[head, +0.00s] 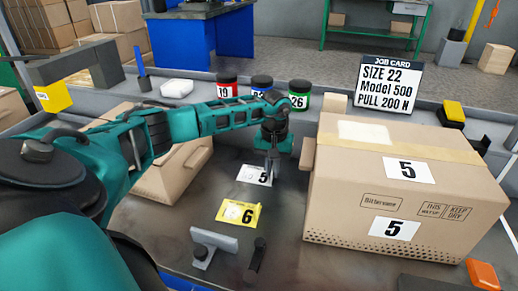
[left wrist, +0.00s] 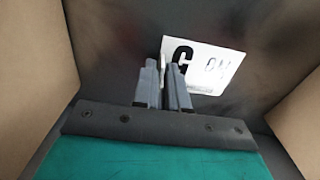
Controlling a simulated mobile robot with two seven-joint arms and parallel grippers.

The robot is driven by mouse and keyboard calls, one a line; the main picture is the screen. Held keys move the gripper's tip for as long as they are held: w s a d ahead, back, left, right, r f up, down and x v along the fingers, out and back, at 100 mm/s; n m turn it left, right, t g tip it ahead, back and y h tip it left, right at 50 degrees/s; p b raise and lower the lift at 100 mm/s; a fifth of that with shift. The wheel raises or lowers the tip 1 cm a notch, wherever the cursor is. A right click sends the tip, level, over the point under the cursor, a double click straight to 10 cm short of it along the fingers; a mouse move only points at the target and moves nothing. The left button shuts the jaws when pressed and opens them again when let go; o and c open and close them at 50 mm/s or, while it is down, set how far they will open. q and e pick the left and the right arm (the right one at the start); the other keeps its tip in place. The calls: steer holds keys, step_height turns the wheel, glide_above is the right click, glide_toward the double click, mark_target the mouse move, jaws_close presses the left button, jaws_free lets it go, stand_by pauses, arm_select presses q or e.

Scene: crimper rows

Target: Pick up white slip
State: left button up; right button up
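My left gripper (head: 272,165) points down at the slip's right end. In the left wrist view the slip (left wrist: 210,68) shows face-on just beyond the fingers. The left gripper's two fingers (left wrist: 163,75) are close together with a narrow gap, and one covers part of the slip's edge. Whether they pinch the slip cannot be told. My right gripper is not in view.
A yellow slip (head: 239,213) marked 6 lies nearer. A grey tool (head: 215,240) lies in front of it. A large box (head: 340,210) marked 5 stands close on the right, another box (head: 165,185) on the left. Jars (head: 262,84) and a job card (head: 388,88) stand behind.

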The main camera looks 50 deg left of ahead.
arm_select(q)
jaws_close()
steer(key=shift+r, duration=0.1)
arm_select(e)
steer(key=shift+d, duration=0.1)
